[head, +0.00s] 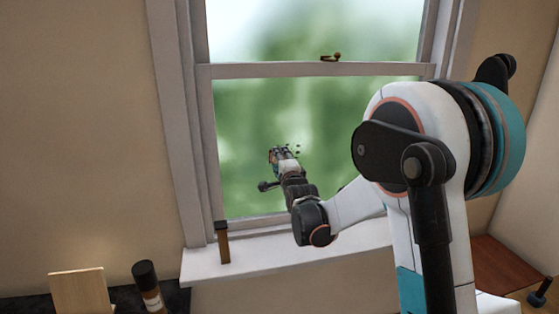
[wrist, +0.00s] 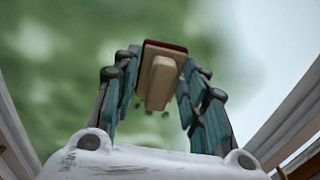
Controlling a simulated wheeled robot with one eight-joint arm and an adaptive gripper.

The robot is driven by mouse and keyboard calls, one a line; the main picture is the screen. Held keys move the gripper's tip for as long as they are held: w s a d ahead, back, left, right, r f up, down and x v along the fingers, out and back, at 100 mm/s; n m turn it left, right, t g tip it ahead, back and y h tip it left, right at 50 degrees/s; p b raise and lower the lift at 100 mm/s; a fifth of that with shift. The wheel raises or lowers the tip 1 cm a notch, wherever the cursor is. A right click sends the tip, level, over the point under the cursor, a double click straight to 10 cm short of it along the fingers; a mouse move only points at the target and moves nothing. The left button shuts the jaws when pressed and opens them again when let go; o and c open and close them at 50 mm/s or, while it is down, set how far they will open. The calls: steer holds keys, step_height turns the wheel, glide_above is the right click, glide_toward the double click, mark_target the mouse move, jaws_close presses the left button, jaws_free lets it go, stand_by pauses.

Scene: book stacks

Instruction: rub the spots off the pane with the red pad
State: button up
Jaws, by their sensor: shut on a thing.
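My gripper (head: 279,154) is in front of the lower window pane (head: 330,120). In the wrist view my gripper (wrist: 158,75) is shut on a pad with a pale wooden handle (wrist: 160,82) and a dark red face (wrist: 166,43). The red face points toward the pane; whether it touches the glass I cannot tell. Several small dark spots (head: 297,150) show on the pane just right of my gripper in the head view. A few dark spots (wrist: 137,104) also show beside and below the handle in the wrist view. My gripper and the pad may hide others.
The white sill (head: 270,252) runs below the pane, with a dark-topped wooden item (head: 223,245) upright at its left. A bottle (head: 148,288) and a wooden board (head: 82,291) stand at lower left. A latch (head: 330,58) sits on the middle rail.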

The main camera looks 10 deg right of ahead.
steer(key=shift+s, duration=2.65)
steer(key=s, duration=0.3)
